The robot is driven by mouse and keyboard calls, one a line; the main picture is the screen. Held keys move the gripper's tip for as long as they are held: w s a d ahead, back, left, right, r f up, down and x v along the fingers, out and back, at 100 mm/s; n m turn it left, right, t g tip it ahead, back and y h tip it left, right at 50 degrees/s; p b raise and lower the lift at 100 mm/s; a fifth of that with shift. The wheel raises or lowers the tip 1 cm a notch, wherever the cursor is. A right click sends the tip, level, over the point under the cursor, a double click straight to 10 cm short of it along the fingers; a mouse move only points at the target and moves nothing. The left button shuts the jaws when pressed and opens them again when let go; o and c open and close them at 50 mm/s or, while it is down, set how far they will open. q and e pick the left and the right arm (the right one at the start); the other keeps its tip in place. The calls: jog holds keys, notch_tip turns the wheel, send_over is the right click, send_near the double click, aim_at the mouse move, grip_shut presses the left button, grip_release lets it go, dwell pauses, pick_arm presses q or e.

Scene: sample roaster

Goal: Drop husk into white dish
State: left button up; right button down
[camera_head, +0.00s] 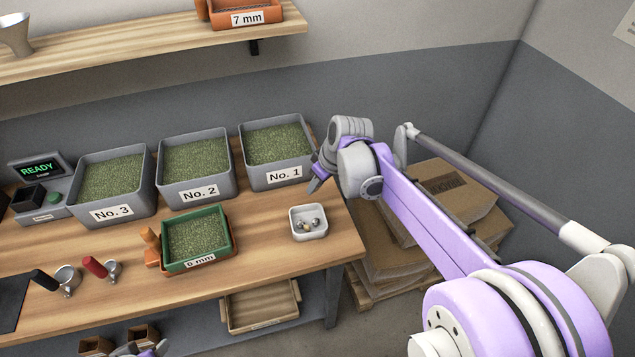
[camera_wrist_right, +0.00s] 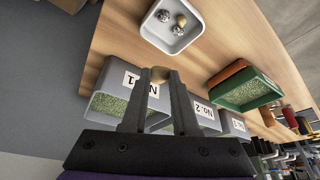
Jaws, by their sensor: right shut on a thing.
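My right gripper (camera_head: 316,184) is over the table's right end, beside the No. 1 bin and behind the white dish. In the right wrist view, its fingers (camera_wrist_right: 160,82) are shut on a small tan husk (camera_wrist_right: 160,73) at the tips. The husk is not clear in the head view. The white dish (camera_head: 309,237) sits near the table's front right and also shows in the right wrist view (camera_wrist_right: 167,45). It holds a tan piece and shiny, metallic-looking pieces. The gripper is apart from the dish. A grey and purple part of my left gripper (camera_head: 138,350) shows at the bottom edge, mostly cut off.
Grey bins No. 1 (camera_head: 282,178), No. 2 (camera_head: 196,193) and No. 3 (camera_head: 112,212), full of green beans, line the back. A green 6 mm sieve (camera_head: 200,262) of beans stands left of the dish. Bare wood (camera_head: 262,235) lies between them. Cardboard boxes (camera_head: 400,255) stand right of the table.

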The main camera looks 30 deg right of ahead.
jog(key=shift+a+f+b, duration=0.1)
jog(key=shift+f+b, duration=0.25)
jog(key=shift+f, duration=0.45)
pick_arm(q)
jog(key=f, duration=0.1)
jog(key=s+f+b, duration=0.1)
jog(key=f, duration=0.1)
jog(key=s+f+b, duration=0.1)
jog(key=shift+s+f, duration=0.1)
jog(key=shift+f, duration=0.2)
pick_arm(e)
notch_tip(320, 180, down, 4)
jog(key=shift+f, duration=0.15)
jog(key=c, duration=0.6)
grip_release()
pick_arm(q)
jog(key=shift+w+r, duration=0.25)
jog(key=shift+r, duration=0.25)
pick_arm(e)
jog(key=v, duration=1.1)
